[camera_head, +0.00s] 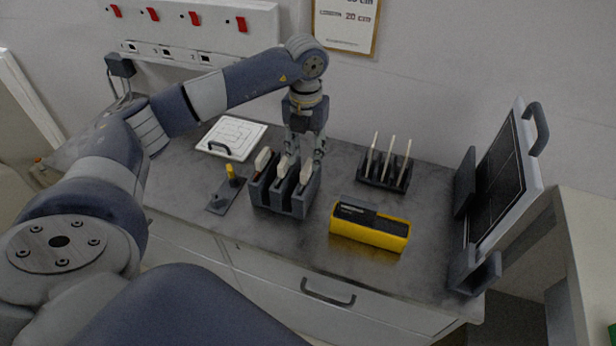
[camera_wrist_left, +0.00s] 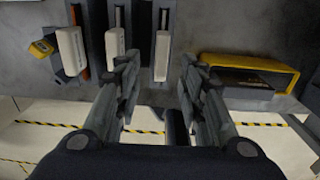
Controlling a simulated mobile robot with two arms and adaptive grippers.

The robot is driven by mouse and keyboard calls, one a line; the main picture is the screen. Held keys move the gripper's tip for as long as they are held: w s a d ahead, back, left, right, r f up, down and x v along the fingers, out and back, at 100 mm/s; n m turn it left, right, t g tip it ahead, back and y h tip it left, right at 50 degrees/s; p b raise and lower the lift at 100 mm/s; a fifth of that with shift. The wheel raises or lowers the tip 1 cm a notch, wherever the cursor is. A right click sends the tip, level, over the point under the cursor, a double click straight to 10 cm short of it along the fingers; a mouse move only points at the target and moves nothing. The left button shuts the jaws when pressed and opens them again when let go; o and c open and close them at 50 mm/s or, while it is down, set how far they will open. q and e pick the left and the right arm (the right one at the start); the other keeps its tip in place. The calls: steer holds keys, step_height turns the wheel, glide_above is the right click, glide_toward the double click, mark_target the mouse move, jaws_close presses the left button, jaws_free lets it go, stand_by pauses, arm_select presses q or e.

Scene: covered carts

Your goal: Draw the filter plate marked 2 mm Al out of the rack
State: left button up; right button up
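A dark rack (camera_head: 298,212) stands on the bench with three upright plates whose pale tops stick up: left plate (camera_head: 263,160), middle plate (camera_head: 283,165) and right plate (camera_head: 306,173). In the left wrist view they show as the left plate (camera_wrist_left: 71,50), middle plate (camera_wrist_left: 115,44) and right plate (camera_wrist_left: 162,56). No marking is readable, so I cannot tell which is 2 mm Al. My left gripper (camera_head: 304,155) points down over the rack's right part. Its fingers (camera_wrist_left: 159,64) are apart, with the right plate's top between them in the picture; contact is not visible. My right gripper is out of view.
A yellow device (camera_head: 370,232) lies right of the rack. A second holder (camera_head: 383,183) with three thin upright pieces stands behind it. A small stand with a yellow top (camera_head: 231,172) and a white panel (camera_head: 231,137) are left. A tall black-faced panel (camera_head: 497,175) stands at the right.

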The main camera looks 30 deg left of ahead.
mark_target(307, 166)
arm_select(q)
steer(key=shift+f, duration=0.7)
steer(key=shift+w+f+p, duration=0.1)
steer(key=shift+f+p, duration=0.2)
steer(key=shift+p, duration=0.15)
step_height(307, 166, down, 4)
steer(key=shift+w+r+p, duration=0.15)
steer(key=shift+r+p, duration=0.1)
steer(key=shift+p, duration=0.75)
steer(key=shift+f, duration=0.6)
steer(key=c, duration=0.8)
jaws_close()
